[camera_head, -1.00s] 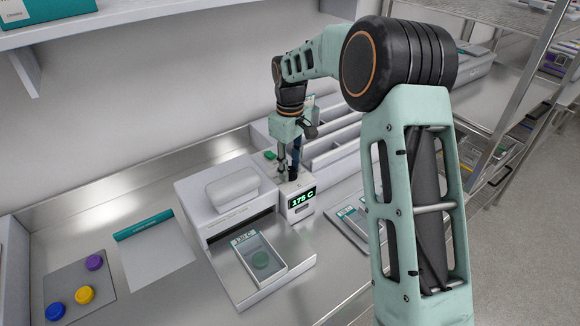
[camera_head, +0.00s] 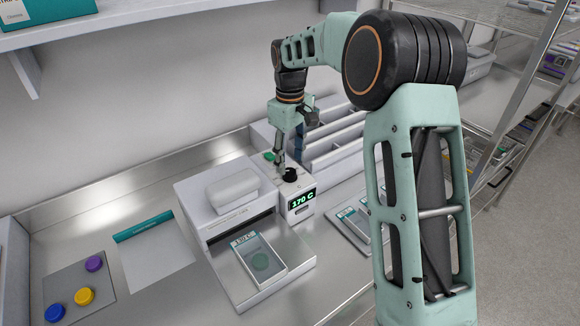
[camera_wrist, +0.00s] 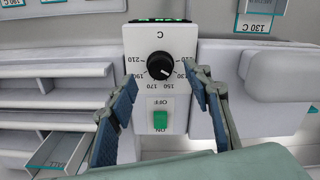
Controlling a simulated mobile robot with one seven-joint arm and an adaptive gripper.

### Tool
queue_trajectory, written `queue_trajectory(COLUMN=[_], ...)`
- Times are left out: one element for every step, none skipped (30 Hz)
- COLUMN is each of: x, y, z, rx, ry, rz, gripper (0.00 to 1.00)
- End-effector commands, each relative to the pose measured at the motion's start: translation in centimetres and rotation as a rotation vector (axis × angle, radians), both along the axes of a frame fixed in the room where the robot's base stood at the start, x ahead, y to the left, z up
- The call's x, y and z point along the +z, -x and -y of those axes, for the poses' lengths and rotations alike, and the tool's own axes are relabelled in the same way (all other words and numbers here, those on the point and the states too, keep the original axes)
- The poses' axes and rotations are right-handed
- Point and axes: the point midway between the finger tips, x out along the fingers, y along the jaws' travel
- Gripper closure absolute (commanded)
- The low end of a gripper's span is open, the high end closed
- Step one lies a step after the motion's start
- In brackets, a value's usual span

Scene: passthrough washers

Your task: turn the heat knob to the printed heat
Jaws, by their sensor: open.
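The heat knob (camera_wrist: 160,66) is a black round dial with a white pointer mark, on a white control box (camera_head: 300,208) beside the sealer. In the wrist view its scale of printed numbers appears upside down, and the pointer faces down and right. The green display (camera_head: 302,198) reads 170 C. A pouch (camera_head: 261,258) lies on the sealer's tray; its label seems to read 130 C in the wrist view (camera_wrist: 256,28), but it is small. My gripper (camera_wrist: 163,80) is open, its fingers on either side below the knob and apart from it. It also shows above the knob in the head view (camera_head: 281,158).
A green switch (camera_wrist: 160,120) marked ON and OFF sits close to the knob, between my fingers in the wrist view. The white sealer (camera_head: 228,215) stands left of the box. A white slotted rack (camera_head: 335,150) stands behind right. Coloured pucks (camera_head: 84,296) lie far left.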

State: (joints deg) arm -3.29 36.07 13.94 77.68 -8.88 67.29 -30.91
Motion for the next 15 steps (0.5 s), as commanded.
queue_trajectory(x=[1.3,2.0,2.9,3.5,4.1,4.8,5.4,5.9,6.5,6.8,7.2,7.6,7.8,8.0,8.1], y=[-0.1,-0.1,-0.1,-0.1,-0.1,-0.1,-0.1,-0.1,0.0,0.0,-0.1,0.0,0.0,0.0,0.0], z=[0.0,0.0,-0.1,-0.1,-0.1,-0.1,-0.1,-0.1,-0.1,-0.1,-0.1,-0.1,-0.1,0.0,0.0], rx=[0.000,0.000,0.000,0.000,0.000,0.000,0.000,0.000,0.000,0.000,0.000,0.000,0.000,0.000,0.000], ry=[-0.001,-0.002,-0.002,-0.002,-0.002,-0.002,-0.002,-0.002,-0.002,-0.001,-0.002,-0.001,-0.001,-0.001,-0.001], rz=[0.005,0.004,0.006,0.004,0.004,0.003,0.003,0.003,0.003,0.002,0.003,0.002,0.001,0.001,0.001], gripper=[0.54,0.54,0.54,0.54,0.54,0.54,0.54,0.54,0.54,0.54,0.54,0.54,0.54,0.54,0.54])
